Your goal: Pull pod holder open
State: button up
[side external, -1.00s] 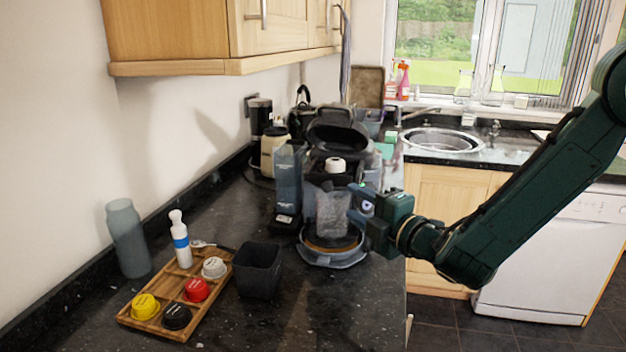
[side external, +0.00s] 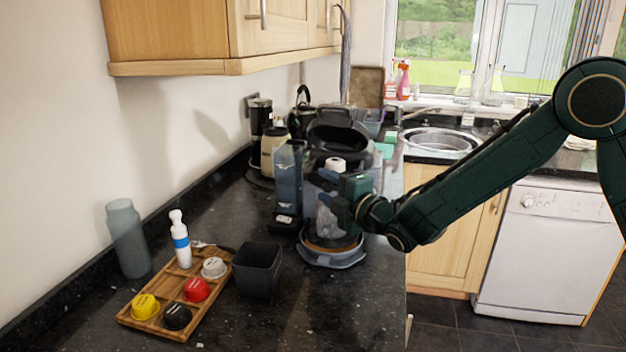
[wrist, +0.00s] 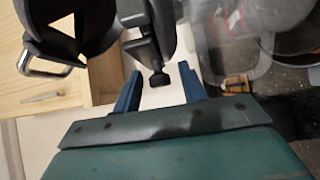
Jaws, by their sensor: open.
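The coffee machine (side external: 338,133) stands on the counter with its dark lid raised. A white round piece (side external: 336,164) shows under the lid. My gripper (wrist: 160,68) is open at the front right of the machine, its blue fingers apart. In the wrist view a dark narrow part with a small knob (wrist: 158,79), apparently the pod holder's handle, lies between the fingers, with gaps visible on both sides. In the side view my gripper covers part of the machine's front, so the pod holder is mostly hidden there.
A wooden tray (side external: 205,292) with several coloured pods and a white-blue bottle (side external: 180,240) is at the front left. A dark square bin (side external: 258,271) stands near the machine. A grey bottle (side external: 127,238) is by the wall. The counter's right edge is close to the machine.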

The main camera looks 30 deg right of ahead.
jog(key=shift+w, duration=0.2)
jog(key=shift+c, duration=0.2)
jog(key=shift+f, duration=0.15)
grip_shut()
jog(key=shift+s, duration=0.1)
